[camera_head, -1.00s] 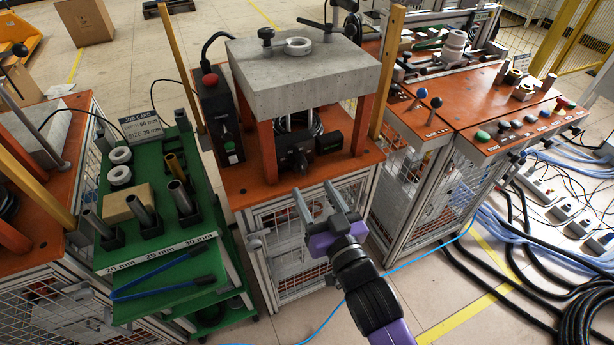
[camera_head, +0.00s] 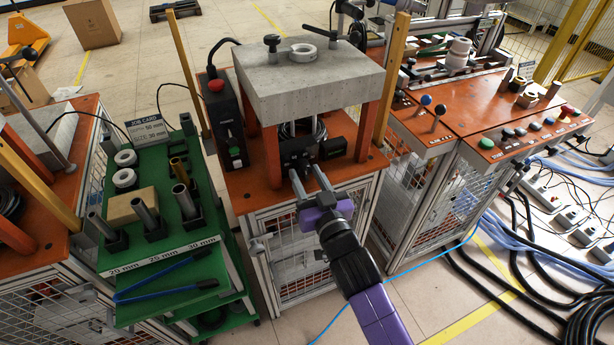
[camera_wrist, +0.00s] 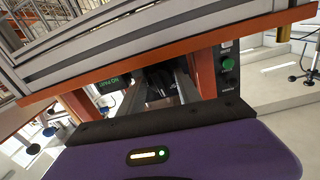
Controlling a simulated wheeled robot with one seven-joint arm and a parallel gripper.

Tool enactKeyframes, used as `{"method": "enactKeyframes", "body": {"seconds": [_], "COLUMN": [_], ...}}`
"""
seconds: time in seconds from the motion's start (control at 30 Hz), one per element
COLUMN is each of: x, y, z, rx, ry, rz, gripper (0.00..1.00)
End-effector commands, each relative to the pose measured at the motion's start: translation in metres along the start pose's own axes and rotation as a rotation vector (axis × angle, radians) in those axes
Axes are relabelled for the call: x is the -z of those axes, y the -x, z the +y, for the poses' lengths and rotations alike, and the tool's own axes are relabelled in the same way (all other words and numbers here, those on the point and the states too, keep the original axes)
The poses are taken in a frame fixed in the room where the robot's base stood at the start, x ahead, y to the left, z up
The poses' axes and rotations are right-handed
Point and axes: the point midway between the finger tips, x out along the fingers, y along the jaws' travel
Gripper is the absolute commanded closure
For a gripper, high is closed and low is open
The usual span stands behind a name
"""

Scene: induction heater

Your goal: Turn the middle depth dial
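The middle machine has a small black dial unit (camera_head: 297,148) on its orange top, below the concrete slab (camera_head: 305,82). My gripper (camera_head: 306,170) reaches in from the front, with its two grey fingers apart and their tips at the unit. In the wrist view the fingers (camera_wrist: 162,84) stand open on either side of a dark shape, which seems to be the dial (camera_wrist: 160,78). The dial's face and pointer are hidden, and I cannot tell whether the fingers touch it. A black box with green lettering (camera_wrist: 108,83) sits beside it.
Orange legs stand on both sides of the dial unit. A black control box (camera_head: 229,130) with a red button is at left. A green cart (camera_head: 160,235) holds tubes and a job card (camera_head: 147,132). An orange button table (camera_head: 470,120) is at right.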

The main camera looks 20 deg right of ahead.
Motion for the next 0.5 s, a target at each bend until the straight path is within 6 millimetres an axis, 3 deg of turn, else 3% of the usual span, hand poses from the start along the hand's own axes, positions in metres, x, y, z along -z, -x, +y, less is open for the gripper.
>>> {"method": "enactKeyframes", "body": {"seconds": [0.03, 0.2, 0.5], "x": [0.0000, 0.0001, 0.0005], "y": [0.0001, 0.0002, 0.0001], "z": [0.0000, 0.0000, -0.0001], "rx": [0.000, 0.000, 0.001], "ry": [0.000, 0.000, 0.169], "rz": [0.000, 0.000, 0.006], "gripper": [0.71, 1.00, 1.00]}}
